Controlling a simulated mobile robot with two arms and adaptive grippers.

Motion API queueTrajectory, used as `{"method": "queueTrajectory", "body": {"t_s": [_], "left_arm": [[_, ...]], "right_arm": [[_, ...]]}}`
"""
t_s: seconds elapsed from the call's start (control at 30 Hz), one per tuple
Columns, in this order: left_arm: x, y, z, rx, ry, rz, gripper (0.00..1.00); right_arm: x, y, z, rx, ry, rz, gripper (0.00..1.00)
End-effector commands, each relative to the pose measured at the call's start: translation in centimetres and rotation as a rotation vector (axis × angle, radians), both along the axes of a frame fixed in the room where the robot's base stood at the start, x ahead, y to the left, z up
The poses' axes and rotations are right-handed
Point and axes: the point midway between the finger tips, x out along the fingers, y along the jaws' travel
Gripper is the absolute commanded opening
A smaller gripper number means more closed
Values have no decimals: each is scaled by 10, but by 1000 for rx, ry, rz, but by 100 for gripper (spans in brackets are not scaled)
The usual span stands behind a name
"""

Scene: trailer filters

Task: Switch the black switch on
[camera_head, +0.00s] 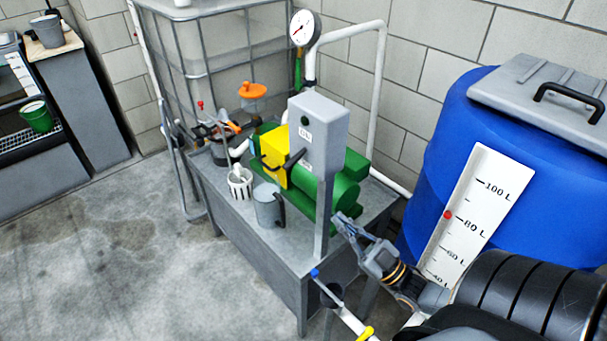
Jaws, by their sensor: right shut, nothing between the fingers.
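The black switch (294,160) is a lever on the front of a grey control box (327,112) that stands on a post at the table's edge. Its handle sticks out to the lower left, in front of a yellow block. A small dark green round lamp or button (304,121) and a white label sit above it. My right gripper (341,222) is shut and empty, beside the lower post, below and right of the switch and apart from it. My left gripper is not in view.
The grey metal table (265,245) bears a green pump (337,190), a grey mug (268,206) and a white basket (240,184). A blue barrel (440,150) stands right. A pipe with blue- and yellow-handled valves (347,318) is below. Floor at left is clear.

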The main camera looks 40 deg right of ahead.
Motion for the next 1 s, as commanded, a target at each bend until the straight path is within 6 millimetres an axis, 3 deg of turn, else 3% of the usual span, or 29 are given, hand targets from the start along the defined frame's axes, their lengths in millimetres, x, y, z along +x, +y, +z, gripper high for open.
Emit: {"method": "queueTrajectory", "body": {"t_s": [0.13, 0.57, 1.0], "left_arm": [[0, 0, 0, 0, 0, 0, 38], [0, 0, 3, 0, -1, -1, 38], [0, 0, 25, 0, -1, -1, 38]], "right_arm": [[-6, -8, 7, -2, -51, -2, 0], [-1, -6, 13, -1, -55, -1, 0], [69, 16, 60, 0, -58, 0, 0]]}}
